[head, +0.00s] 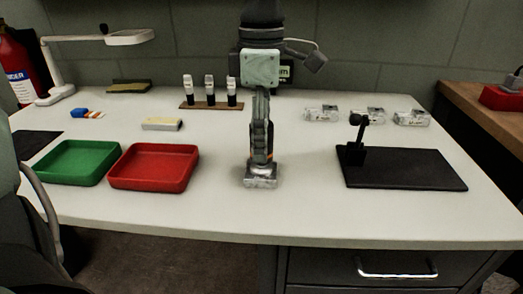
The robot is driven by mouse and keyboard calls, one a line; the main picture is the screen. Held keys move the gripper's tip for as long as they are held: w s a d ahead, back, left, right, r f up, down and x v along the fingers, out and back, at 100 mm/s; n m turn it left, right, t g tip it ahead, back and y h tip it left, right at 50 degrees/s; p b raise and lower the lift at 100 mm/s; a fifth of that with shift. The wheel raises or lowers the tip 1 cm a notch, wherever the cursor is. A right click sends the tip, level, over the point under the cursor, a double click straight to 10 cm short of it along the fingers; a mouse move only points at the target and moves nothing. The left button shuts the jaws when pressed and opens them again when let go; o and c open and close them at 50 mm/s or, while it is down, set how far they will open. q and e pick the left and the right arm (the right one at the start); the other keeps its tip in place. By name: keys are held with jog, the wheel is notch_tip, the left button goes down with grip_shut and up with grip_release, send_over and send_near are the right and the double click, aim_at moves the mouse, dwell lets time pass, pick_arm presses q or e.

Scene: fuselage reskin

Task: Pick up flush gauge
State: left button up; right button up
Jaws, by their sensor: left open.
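My left gripper (260,156) points down over the middle of the workbench, seen nearly edge-on. Its jaws are open. A small silvery block (260,180) is directly below the fingertips on the white top. I cannot tell whether the fingers touch it, and the gripper hides its upper part. I cannot tell for sure which thing is the flush gauge. A black stand with a round knob (356,135) stands on the left part of a flat black plate (415,170), to the right of my gripper. My right gripper is not in view.
A red tray (154,184) and a green tray (77,178) lie left of the gripper. A rack (210,105) holds three black-and-white cylinders behind. Three clear boxes (367,115) stand at the back right. A white lamp (125,38) is back left. The front edge is clear.

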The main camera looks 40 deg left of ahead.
pick_arm(q)
jog(key=c, duration=1.3)
jog(key=shift+c, duration=0.2)
jog(key=shift+r, duration=0.15)
